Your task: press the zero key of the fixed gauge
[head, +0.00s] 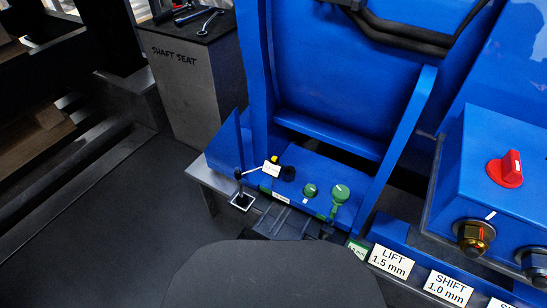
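A small gauge (271,169) with a white face and a yellow spot at its top stands at the left end of the blue motor foot. A black round part (288,173) is just right of the gauge. The gauge is too small to read, and I cannot make out a zero key. Neither of my grippers is in view.
The blue motor housing (340,80) rises behind. Two green knobs (341,193) are right of the gauge. A blue box with a red switch (507,168) and labels "LIFT 1.5 mm" (390,262) and "SHIFT 1.0 mm" (448,288) are at right. A grey "SHAFT SEAT" pedestal (185,85) holds tools. Dark floor lies left.

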